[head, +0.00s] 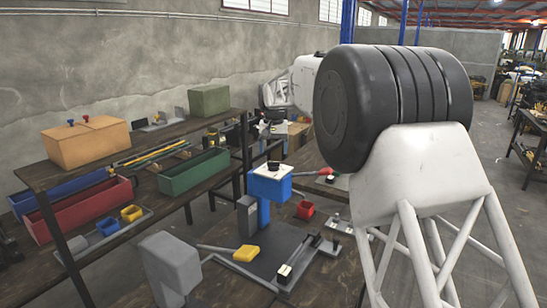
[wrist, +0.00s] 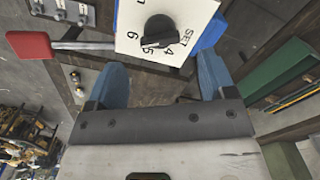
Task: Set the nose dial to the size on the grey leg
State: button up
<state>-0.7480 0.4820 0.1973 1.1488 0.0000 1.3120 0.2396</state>
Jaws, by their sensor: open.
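The blue press head (head: 270,190) stands mid-bench in the head view, with a white dial plate and black knob (head: 273,166) on top. In the wrist view the white plate (wrist: 128,14) shows "SET", 4, 5 and 6 around the black knob (wrist: 160,30). The knob's lower end is near 5; its exact setting is unclear. A grey upright (head: 247,217) stands beside the blue head; I cannot read a size on it. My gripper (wrist: 160,78) is open, its two blue fingers apart, empty, with the knob ahead of the gap.
A red-handled lever (wrist: 30,46) lies left of the plate in the wrist view. Green (head: 193,170) and red (head: 82,209) bins stand on the left bench.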

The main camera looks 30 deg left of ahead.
jog(key=shift+r, duration=0.9)
jog(key=shift+d+r, duration=0.2)
jog(key=shift+d, duration=0.3)
jog(key=s+d+r+m, duration=0.1)
jog(key=d+r, duration=0.2)
jog(key=d, duration=0.8)
jog(key=s+d+r, duration=0.1)
jog(key=d+r, duration=0.3)
jog(key=d, duration=0.7)
jog(key=s+d+r+m+t, duration=0.1)
jog(key=s+d, duration=0.3)
jog(key=d, duration=0.6)
jog(key=s+d+r+m, duration=0.1)
jog(key=s+d, duration=0.4)
jog(key=d, duration=0.5)
jog(key=s+d+f+m+t, duration=0.1)
jog(key=s+d+f, duration=0.1)
jog(key=s+d, duration=0.65)
jog(key=s+d+f, duration=0.2)
jog(key=s+d, duration=0.6)
jog(key=d, duration=0.1)
jog(key=s+d+f+m, duration=0.1)
jog(key=s+d+f, duration=0.3)
jog(key=s, duration=0.5)
jog(key=s+d+f+m, duration=0.1)
jog(key=s+d+f, duration=0.4)
jog(key=s, duration=0.4)
jog(key=shift+d+f+t, duration=0.25)
jog(key=shift+f+t, duration=0.05)
jog(key=shift+f, duration=0.2)
